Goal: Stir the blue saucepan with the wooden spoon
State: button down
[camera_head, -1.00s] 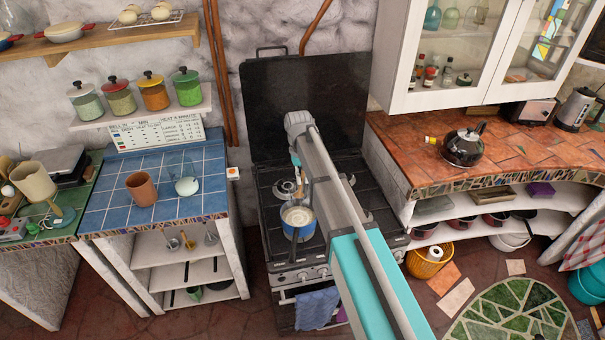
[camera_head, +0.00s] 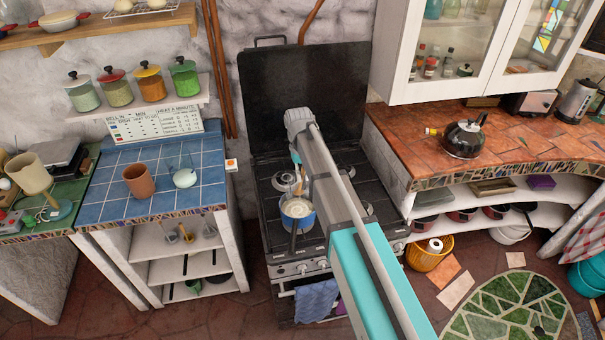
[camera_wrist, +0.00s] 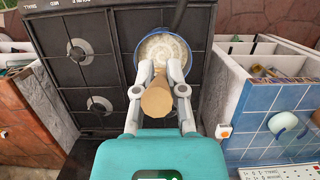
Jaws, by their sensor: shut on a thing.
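The blue saucepan (camera_head: 308,222) sits on the front of the black stove, its dark handle pointing to the front. It holds a pale, creamy content with swirl marks, seen from above in the wrist view, where its blue rim (camera_wrist: 190,46) shows. My gripper (camera_wrist: 160,72) is shut on the wooden spoon (camera_wrist: 156,100), whose broad handle end faces the wrist camera. In the head view the spoon (camera_head: 299,187) stands close to upright, running down to the saucepan. Its lower end is hidden, so its depth in the content cannot be told.
The black stove (camera_head: 268,205) has bare burners around the saucepan. A blue-tiled counter (camera_head: 112,205) with a clay cup (camera_head: 138,181) and a glass jar (camera_head: 183,172) stands left. A kettle (camera_head: 464,138) stands on the right counter. My arm covers the stove's right part.

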notch_tip(320, 180, down, 10)
jog(key=w+b, duration=0.1)
jog(key=b, duration=0.8)
jog(key=shift+w+a+b, duration=0.15)
jog(key=shift+a+b, duration=0.05)
jog(key=shift+b, duration=0.15)
jog(key=shift+f, duration=0.15)
jog(key=shift+s, duration=0.2)
dwell(0.5)
